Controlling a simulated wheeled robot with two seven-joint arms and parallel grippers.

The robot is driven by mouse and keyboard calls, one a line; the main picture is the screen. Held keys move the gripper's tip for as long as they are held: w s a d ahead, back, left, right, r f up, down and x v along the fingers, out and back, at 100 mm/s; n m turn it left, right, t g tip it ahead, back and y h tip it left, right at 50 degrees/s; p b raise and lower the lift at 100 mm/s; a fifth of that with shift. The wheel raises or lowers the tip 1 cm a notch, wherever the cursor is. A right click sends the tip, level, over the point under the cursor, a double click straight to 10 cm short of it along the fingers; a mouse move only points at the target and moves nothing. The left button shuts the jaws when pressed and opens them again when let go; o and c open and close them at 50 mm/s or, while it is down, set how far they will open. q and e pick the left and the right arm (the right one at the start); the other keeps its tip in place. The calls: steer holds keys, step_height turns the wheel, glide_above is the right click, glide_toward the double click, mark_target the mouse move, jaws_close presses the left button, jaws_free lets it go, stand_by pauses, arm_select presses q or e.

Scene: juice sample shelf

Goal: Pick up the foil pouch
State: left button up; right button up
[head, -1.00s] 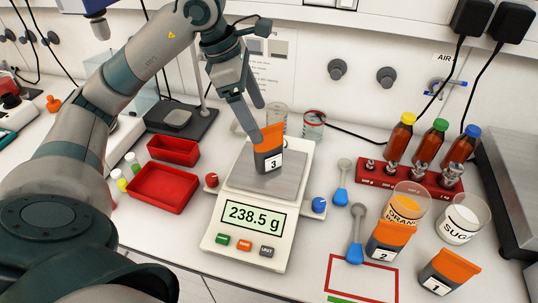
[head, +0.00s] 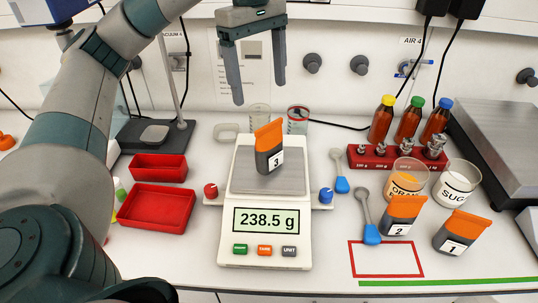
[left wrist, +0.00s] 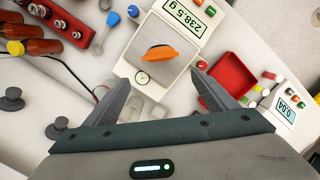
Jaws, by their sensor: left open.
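A pouch with an orange top, dark grey body and label 3 (head: 269,147) stands on the pan of a white scale (head: 265,252) reading 238.5 g. In the left wrist view the orange top of this pouch (left wrist: 162,53) shows from above, ahead of and between my fingers. Similar pouches labelled 2 (head: 403,216) and 1 (head: 462,232) stand at the front right of the bench. My left gripper (head: 259,92) is open and empty, above and behind the pouch on the scale, apart from it. My right gripper is not in view.
Red trays (head: 157,208) lie left of the scale. Blue-ended scoops (head: 371,234), glass beakers (head: 458,183) and a red rack (head: 397,158) with weights and bottles stand to the right. A red outlined rectangle (head: 387,241) on the bench front is empty.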

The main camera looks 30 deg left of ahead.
mark_target(265, 131)
arm_select(q)
steer(key=shift+f, duration=0.1)
steer(key=f, duration=0.3)
steer(key=d+f+p, duration=0.1)
steer(key=f, duration=0.3)
steer(key=f+p, duration=0.1)
steer(key=f, duration=0.2)
steer(key=shift+s+d+f, duration=0.15)
steer(key=shift+s+f, duration=0.1)
steer(key=shift+d+f, duration=0.1)
steer(key=shift+f, duration=0.6)
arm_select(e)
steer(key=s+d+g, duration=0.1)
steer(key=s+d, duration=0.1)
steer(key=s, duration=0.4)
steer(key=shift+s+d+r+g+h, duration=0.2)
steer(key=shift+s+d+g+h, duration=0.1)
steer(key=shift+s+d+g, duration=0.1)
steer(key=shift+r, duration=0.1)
